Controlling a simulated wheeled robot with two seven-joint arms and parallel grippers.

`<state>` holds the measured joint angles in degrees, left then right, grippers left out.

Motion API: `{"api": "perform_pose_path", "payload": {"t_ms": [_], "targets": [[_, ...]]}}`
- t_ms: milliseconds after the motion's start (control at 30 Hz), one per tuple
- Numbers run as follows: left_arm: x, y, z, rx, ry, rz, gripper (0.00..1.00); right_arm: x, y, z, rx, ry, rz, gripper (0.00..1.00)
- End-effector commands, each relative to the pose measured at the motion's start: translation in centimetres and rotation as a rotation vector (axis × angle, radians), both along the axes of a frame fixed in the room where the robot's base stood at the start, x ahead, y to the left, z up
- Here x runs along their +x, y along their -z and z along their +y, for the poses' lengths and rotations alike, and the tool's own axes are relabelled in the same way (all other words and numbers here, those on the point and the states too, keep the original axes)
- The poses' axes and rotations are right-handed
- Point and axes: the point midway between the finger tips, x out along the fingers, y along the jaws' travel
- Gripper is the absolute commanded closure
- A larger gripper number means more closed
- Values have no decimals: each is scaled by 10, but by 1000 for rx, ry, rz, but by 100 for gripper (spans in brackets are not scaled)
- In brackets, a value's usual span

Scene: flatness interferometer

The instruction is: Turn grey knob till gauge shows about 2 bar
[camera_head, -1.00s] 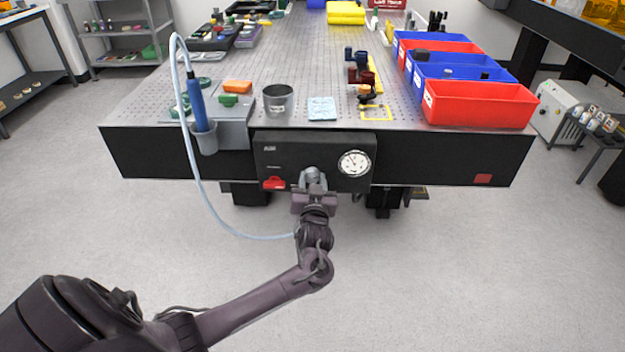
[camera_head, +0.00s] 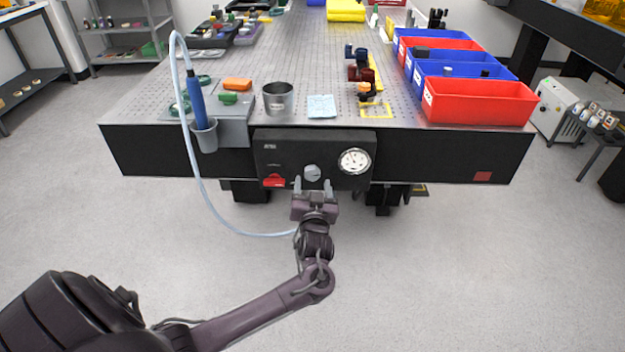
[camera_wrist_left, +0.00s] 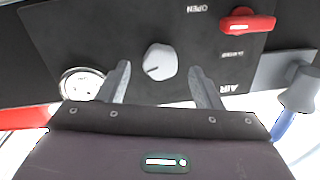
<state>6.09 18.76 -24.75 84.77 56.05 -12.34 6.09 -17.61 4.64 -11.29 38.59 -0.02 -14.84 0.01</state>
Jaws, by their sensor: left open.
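The grey knob (camera_head: 312,172) sits on the front of a black panel (camera_head: 262,150) at the table's front edge. The gauge also shows in the left wrist view (camera_wrist_left: 82,84). My left gripper (camera_head: 313,184) is open and empty just below and in front of the knob. My right gripper is out of view.
A red lever (camera_head: 274,181) is on the panel left of the knob, near the lettering "OPEN" in the wrist view. A pale hose (camera_head: 205,205) hangs left of the panel from a blue tool (camera_head: 197,104) in a grey holder (camera_head: 205,138). Free floor lies in front.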

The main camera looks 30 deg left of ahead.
Motion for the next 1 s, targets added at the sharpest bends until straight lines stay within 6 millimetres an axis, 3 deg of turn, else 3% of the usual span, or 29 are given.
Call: {"api": "perform_pose_path", "payload": {"t_ms": [133,333,867,1000], "targets": [[-22,1,-15,-2,1,1,41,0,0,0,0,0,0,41],[-38,1,-26,0,0,0,41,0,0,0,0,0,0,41],[-39,0,-27,1,-1,0,41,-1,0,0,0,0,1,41],[-40,17,-28,8,13,47,41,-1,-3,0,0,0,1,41]]}}
